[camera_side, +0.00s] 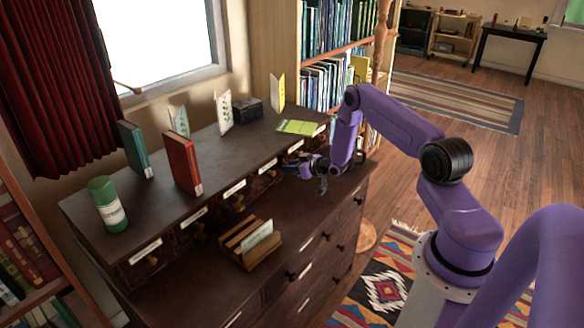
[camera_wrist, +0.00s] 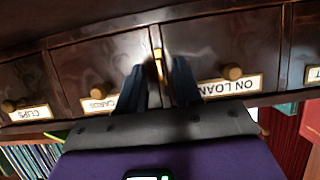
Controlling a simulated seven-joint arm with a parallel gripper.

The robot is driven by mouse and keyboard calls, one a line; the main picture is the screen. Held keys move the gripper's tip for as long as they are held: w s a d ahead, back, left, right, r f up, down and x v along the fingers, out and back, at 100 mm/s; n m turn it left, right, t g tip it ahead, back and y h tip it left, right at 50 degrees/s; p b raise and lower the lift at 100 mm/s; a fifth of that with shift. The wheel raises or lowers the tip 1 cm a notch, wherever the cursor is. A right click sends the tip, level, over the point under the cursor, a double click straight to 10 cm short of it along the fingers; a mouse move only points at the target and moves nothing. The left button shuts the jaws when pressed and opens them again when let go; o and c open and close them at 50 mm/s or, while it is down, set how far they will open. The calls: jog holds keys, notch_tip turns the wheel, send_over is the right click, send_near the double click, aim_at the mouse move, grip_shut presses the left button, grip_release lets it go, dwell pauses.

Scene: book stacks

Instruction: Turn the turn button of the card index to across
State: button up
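The card index (camera_side: 215,205) is a row of small dark wooden drawers with white labels on the cabinet. My gripper (camera_side: 290,169) is close to the drawer fronts towards the right end of the row. In the wrist view, which is upside down, my gripper (camera_wrist: 159,72) has its two dark fingers apart. A small brass piece, apparently the turn button (camera_wrist: 158,57), shows between the fingertips at the seam beside the ON LOAN drawer (camera_wrist: 208,62). It is partly hidden and blurred. I cannot tell its angle or whether the fingers touch it. The side view hides it.
A wooden card holder (camera_side: 249,245) stands on the lower ledge in front of the drawers. On top are a green can (camera_side: 107,205), a red book (camera_side: 181,163), a teal book (camera_side: 134,149), standing cards and a dark box (camera_side: 248,110). Round drawer knobs (camera_wrist: 232,72) stick out near my fingers.

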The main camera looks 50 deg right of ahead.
grip_shut()
dwell(0.4)
jog(key=n+h, duration=0.2)
jog(key=shift+a+f+n, duration=0.1)
jog(key=shift+a+n, duration=0.1)
jog(key=shift+n, duration=0.2)
jog(key=n+h, duration=0.2)
jog(key=n, duration=0.1)
jog(key=shift+a+f+t, duration=0.1)
jog(key=shift+a+t, duration=0.05)
jog(key=shift+t, duration=0.15)
jog(key=n+h, duration=0.1)
jog(key=n+t, duration=0.1)
jog(key=n, duration=0.1)
jog(key=shift+a+f+n+h, duration=0.1)
jog(key=shift+f+n+h, duration=0.1)
jog(key=shift+n+h, duration=0.15)
jog(key=shift+f+n+t+h, duration=0.1)
jog(key=shift+n+t+h, duration=0.25)
jog(key=shift+n, duration=0.65)
jog(key=shift+n+t+h, duration=0.3)
jog(key=shift+n+t, duration=0.05)
jog(key=shift+n, duration=0.6)
